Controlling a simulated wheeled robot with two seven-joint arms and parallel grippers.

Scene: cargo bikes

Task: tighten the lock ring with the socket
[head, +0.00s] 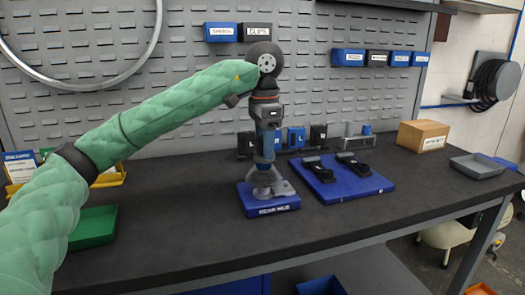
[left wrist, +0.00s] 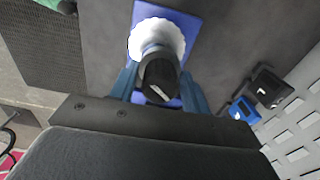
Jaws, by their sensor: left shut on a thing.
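My left gripper (head: 265,152) points straight down above the grey hub (head: 268,187) on its blue block (head: 269,205), labelled as a rear hub. In the left wrist view its two blue fingers (left wrist: 160,92) are closed on the sides of a dark round socket (left wrist: 160,76) with a pale mark on top. A white toothed ring (left wrist: 157,33), apparently the lock ring, shows beyond the socket, over the blue block. The socket overlaps the ring in that view; I cannot tell if they touch or are engaged. My right gripper is not in view.
Black and blue labelled blocks (head: 296,137) stand behind the hub. A blue tray (head: 345,186) with two black parts lies to the right. A cardboard box (head: 422,135) and grey tray (head: 477,166) are farther right. A green bin (head: 93,227) is at left. The front bench is clear.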

